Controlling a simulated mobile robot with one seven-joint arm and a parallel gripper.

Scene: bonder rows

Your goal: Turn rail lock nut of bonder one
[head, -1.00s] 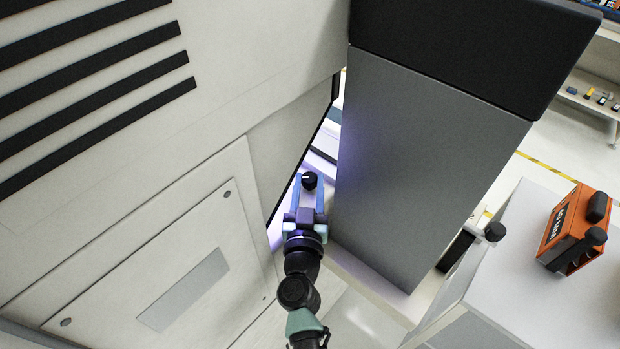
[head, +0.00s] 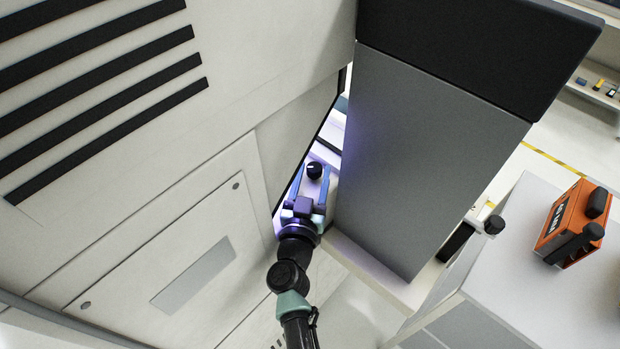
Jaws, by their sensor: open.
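The rail lock nut appears as a small black knob (head: 314,170) with a white mark on top, in the narrow gap of the bonder. My gripper (head: 313,180) reaches into this gap from below in the picture. Its two blue fingers are apart, one on each side of the knob near their tips. I cannot tell whether the fingers touch the knob. The knob's base is hidden.
A pale machine panel (head: 150,230) with black slots closes the left side. A tall grey column with a black top (head: 430,150) stands close on the right. An orange case (head: 572,225) sits on a grey cabinet at right. Clear floor shows beyond.

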